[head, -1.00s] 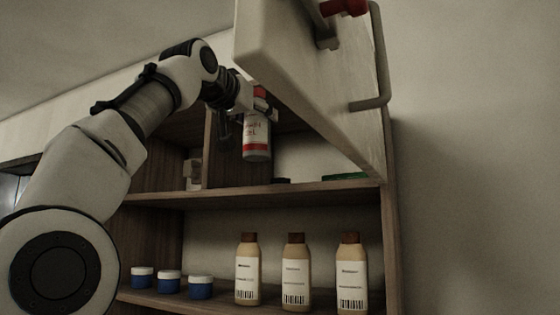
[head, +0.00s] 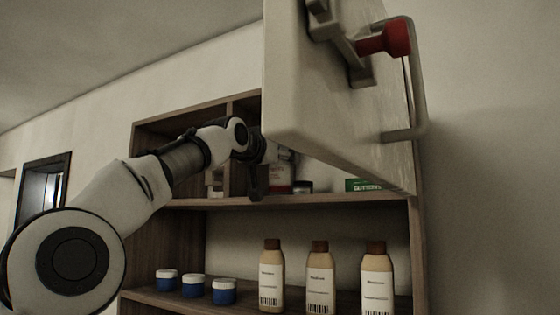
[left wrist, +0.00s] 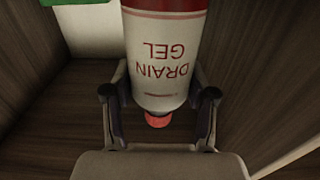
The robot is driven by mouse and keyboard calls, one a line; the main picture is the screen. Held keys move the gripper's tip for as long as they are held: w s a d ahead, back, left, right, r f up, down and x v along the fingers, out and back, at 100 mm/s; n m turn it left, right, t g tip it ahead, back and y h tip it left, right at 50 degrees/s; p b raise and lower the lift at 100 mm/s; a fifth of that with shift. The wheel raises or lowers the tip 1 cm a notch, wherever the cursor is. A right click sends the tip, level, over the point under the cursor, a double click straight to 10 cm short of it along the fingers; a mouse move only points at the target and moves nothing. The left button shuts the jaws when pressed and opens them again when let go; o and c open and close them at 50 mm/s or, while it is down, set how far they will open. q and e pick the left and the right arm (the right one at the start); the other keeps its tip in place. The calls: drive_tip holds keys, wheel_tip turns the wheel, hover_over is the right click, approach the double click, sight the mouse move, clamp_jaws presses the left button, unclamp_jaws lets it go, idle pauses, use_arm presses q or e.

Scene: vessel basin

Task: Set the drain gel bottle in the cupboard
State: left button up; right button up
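The drain gel bottle (head: 279,180), white with red bands and lettering, is inside the upper compartment of the cupboard (head: 300,201). In the left wrist view the bottle (left wrist: 165,55) appears upside down, its red cap toward my palm. My left gripper (left wrist: 160,80) has one finger on each side of it near its shoulder, the fingertips meeting its edges. In the head view my left gripper (head: 268,180) partly hides the bottle. I cannot tell whether its base touches the shelf. My right gripper is not in view.
A green box (head: 362,185) stands to the right on the upper shelf. Tan bottles (head: 320,275) and blue jars (head: 195,290) fill the lower shelf.

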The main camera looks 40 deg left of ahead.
use_arm(q)
drive_tip(key=o, duration=0.3)
drive_tip(key=shift+s, duration=0.15)
drive_tip(key=shift+r, duration=0.1)
drive_tip(key=shift+r, duration=0.15)
drive_tip(key=s+b, duration=0.1)
drive_tip(key=s+f+b, duration=0.1)
drive_tip(key=b, duration=0.1)
drive_tip(key=s+b, duration=0.1)
drive_tip(key=b, duration=0.1)
drive_tip(key=shift+d+f, duration=0.25)
drive_tip(key=shift+d, duration=0.15)
drive_tip(key=r+b+v, duration=0.1)
drive_tip(key=b+v, duration=0.3)
drive_tip(key=v, duration=0.5)
drive_tip(key=shift+b, duration=0.35)
